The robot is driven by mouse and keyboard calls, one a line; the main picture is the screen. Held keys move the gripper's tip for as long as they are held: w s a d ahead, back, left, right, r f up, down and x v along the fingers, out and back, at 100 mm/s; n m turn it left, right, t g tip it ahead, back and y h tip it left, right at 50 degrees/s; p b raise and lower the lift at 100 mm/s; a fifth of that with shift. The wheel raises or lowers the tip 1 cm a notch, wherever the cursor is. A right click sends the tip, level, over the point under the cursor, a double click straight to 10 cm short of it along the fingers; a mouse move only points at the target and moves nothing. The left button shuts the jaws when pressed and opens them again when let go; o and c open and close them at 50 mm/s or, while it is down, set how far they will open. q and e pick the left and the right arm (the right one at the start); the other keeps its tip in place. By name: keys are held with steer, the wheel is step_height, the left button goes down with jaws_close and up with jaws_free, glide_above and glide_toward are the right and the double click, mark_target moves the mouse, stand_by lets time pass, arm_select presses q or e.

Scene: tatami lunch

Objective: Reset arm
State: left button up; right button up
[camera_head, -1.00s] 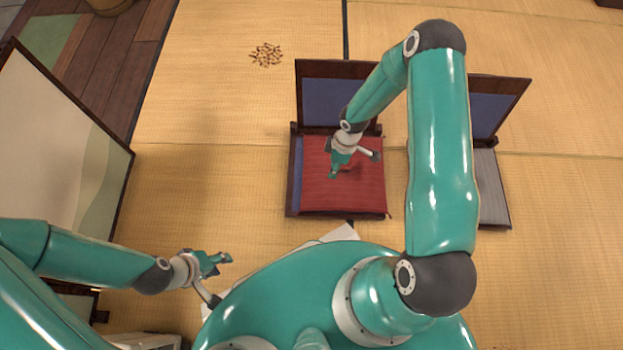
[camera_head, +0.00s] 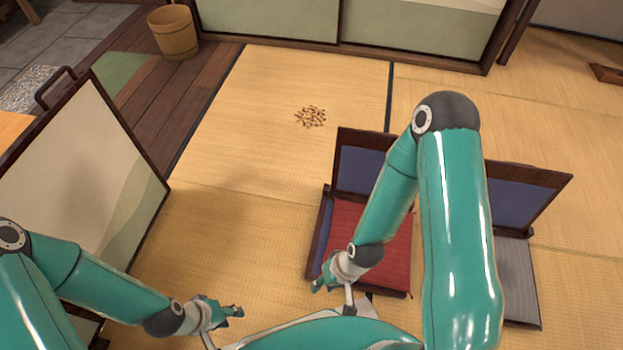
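My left gripper (camera_head: 228,316) is at the lower left, beside my own body and above the tatami. Its fingers are small in view and I see nothing held in it. My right gripper (camera_head: 327,286) hangs from the bent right arm, in front of the red cushion's (camera_head: 388,262) left part as seen from above. Its fingers point down and left. I cannot tell how far either gripper is open.
Two legless chairs stand on the tatami, one with the red cushion, one with a grey cushion (camera_head: 516,275). A folding screen (camera_head: 75,180) stands at left. A small brown pile (camera_head: 311,117) lies on open tatami. A wooden bucket (camera_head: 173,32) is at the back.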

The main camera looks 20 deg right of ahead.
step_height(320, 180, up, 36)
steer(key=p, duration=3.5)
steer(key=shift+f, duration=0.2)
